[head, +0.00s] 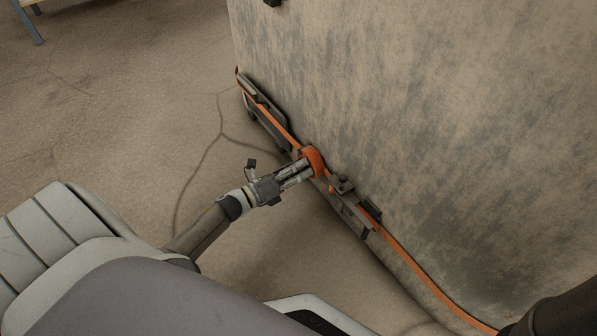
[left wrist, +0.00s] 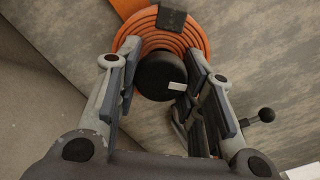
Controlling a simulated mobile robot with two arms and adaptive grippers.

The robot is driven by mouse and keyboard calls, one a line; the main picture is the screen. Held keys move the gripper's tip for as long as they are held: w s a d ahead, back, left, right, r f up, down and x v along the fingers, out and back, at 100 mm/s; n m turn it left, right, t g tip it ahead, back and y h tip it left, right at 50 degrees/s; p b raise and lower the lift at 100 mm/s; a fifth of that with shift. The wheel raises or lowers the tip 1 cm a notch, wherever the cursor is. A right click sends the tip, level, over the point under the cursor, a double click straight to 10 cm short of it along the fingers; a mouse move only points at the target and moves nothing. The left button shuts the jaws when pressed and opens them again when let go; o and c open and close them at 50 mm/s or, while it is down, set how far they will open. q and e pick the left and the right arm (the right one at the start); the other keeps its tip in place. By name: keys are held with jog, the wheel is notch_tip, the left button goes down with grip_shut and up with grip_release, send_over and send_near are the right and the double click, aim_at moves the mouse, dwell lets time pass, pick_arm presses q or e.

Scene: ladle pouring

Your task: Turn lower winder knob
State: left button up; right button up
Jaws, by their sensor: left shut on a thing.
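The lower winder knob (left wrist: 158,76) is a black round knob with a small white mark, in front of a coil of orange strap (left wrist: 150,32) in the left wrist view. My left gripper (left wrist: 161,66) has one finger on each side of the knob and is shut on it. In the head view my left gripper (head: 307,168) reaches from the left to the orange coil (head: 315,160) low on the wall's side, and its fingers hide the knob there. My right gripper is not in view.
A large mottled grey block (head: 430,110) fills the right side. An orange strap (head: 425,275) and dark metal fittings (head: 345,186) run along its lower edge. A lever with a black ball (left wrist: 266,115) stands right of the fingers. The cracked floor (head: 140,120) at left is clear.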

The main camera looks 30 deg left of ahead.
pick_arm(q)
jog(key=m+b, duration=0.2)
jog(key=m, duration=0.3)
jog(key=shift+f+b, duration=0.3)
jog(key=shift+b, duration=0.1)
jog(key=shift+r+m+b, duration=0.1)
jog(key=shift+m+b, duration=0.55)
jog(key=shift+m, duration=0.95)
jog(key=o, duration=1)
jog(key=shift+a+r, duration=0.1)
jog(key=v, duration=1.2)
jog(key=shift+r, duration=0.1)
